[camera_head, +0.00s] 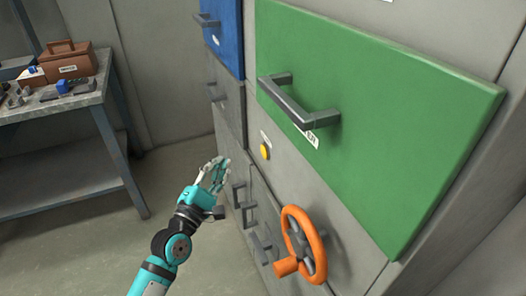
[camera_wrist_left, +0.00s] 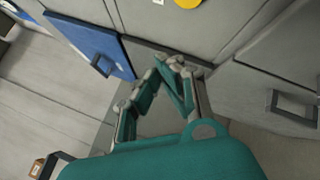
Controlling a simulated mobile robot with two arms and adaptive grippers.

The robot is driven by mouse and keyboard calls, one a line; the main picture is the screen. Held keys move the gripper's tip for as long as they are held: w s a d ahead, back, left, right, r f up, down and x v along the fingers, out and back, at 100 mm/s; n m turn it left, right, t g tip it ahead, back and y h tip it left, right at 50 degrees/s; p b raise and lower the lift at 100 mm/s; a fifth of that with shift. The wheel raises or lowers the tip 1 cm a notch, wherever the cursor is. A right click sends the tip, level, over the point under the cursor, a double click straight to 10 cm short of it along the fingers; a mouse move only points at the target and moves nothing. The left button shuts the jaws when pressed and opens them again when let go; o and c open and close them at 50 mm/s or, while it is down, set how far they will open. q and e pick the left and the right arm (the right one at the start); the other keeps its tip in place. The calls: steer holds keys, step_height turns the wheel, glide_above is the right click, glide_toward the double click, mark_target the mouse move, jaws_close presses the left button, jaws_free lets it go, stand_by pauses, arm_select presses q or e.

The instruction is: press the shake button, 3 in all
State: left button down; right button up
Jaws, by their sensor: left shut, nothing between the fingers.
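A round yellow button (camera_head: 265,151) sits on the grey cabinet front, below the left end of the green panel's handle, with a small white label above it. It also shows at the top edge of the left wrist view (camera_wrist_left: 188,2), partly cut off. My left gripper (camera_head: 217,172) is shut and empty, left of the button and a little lower, apart from it in the picture. In the left wrist view the fingertips (camera_wrist_left: 172,64) meet below the button. My right gripper is in neither view.
A green panel (camera_head: 400,110) with a grey handle (camera_head: 298,103) juts above the button. An orange handwheel (camera_head: 303,243) stands out at lower right. Blue (camera_head: 228,30) and grey drawers with handles line the cabinet. A workbench (camera_head: 60,105) with a brown toolbox (camera_head: 69,62) stands at left; floor between is clear.

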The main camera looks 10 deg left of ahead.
mark_target(265, 151)
arm_select(q)
steer(key=w+d, duration=0.4)
steer(key=d, duration=0.2)
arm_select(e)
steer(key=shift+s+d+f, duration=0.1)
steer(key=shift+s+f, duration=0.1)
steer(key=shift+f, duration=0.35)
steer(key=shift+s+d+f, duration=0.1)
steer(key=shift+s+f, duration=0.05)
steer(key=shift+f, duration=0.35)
arm_select(q)
steer(key=shift+w+d, duration=0.1)
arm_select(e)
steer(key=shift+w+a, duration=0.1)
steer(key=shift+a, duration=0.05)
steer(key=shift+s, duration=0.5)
arm_select(q)
steer(key=shift+w+d+p, duration=0.2)
steer(key=shift+d+p, duration=0.15)
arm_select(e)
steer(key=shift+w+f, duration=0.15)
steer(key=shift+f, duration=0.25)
